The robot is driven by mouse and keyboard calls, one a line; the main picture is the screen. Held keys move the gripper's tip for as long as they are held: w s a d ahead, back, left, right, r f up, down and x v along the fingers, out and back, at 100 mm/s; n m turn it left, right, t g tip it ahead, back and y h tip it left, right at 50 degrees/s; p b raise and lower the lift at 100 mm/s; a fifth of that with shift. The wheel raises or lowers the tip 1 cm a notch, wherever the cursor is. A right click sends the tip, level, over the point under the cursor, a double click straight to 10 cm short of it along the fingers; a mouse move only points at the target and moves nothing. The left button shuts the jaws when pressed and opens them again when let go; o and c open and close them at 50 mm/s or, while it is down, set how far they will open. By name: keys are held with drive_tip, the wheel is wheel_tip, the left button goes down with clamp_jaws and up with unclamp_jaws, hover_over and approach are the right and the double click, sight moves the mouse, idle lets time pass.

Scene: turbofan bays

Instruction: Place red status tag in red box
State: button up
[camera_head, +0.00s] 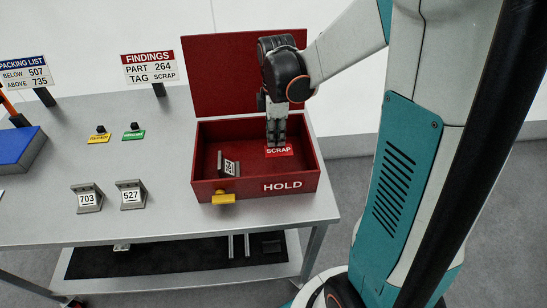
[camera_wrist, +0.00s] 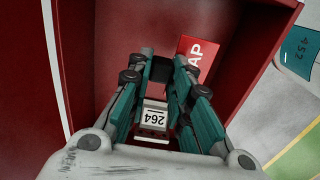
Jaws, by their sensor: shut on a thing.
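The red status tag (camera_head: 278,151), lettered SCRAP, is inside the open red box (camera_head: 205,190) marked HOLD, toward its right side. My gripper (camera_head: 276,142) reaches down into the box and is shut on the tag. In the wrist view the fingertips (camera_wrist: 162,66) are close together at the tag (camera_wrist: 196,54), with a dark piece between them. Whether the tag touches the box floor I cannot tell. A part labelled 264 (camera_head: 229,168) lies in the box, left of the tag; it also shows between the fingers in the wrist view (camera_wrist: 153,116).
The box lid (camera_head: 215,75) stands open at the back. A yellow latch (camera_head: 222,197) is on the box front. Parts 703 (camera_head: 87,198) and 527 (camera_head: 131,195), a yellow tag (camera_head: 99,138), a green tag (camera_head: 134,134), signs and a blue bin (camera_head: 18,148) are on the table.

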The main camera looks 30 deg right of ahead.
sight(276, 136)
drive_tip(key=shift+f+b, duration=1.35)
drive_tip(key=shift+f, duration=3)
drive_tip(key=shift+f, duration=0.2)
drive_tip(key=o, duration=0.9)
wheel_tip(276, 136, up, 12)
drive_tip(key=p, duration=0.4)
drive_tip(key=shift+r, duration=0.2)
